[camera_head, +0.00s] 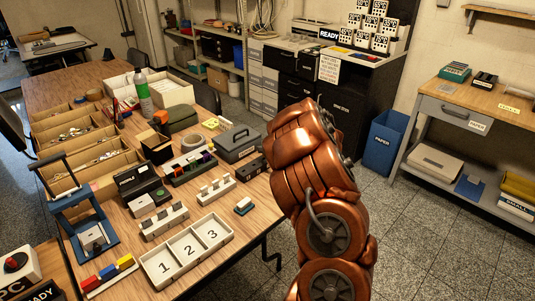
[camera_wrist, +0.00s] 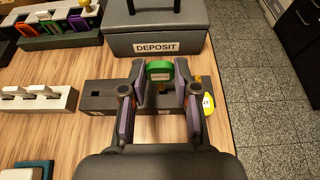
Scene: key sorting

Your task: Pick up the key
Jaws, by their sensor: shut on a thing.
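In the wrist view, a key with a green head (camera_wrist: 159,67) is between the two fingertips of my gripper (camera_wrist: 160,76). The gripper is shut on the green head. The key's lower part reaches down toward a dark block (camera_wrist: 97,97) on the wooden table; I cannot tell whether it is still in the block. In the head view my copper-coloured arm hides the gripper and the key.
A grey box labelled DEPOSIT (camera_wrist: 155,30) stands just behind the block. A yellow tag (camera_wrist: 209,104) is at the block's right end. A pale rack (camera_wrist: 35,98) is at left. The numbered tray (camera_head: 187,252) is at the table's front. Floor lies right of the table.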

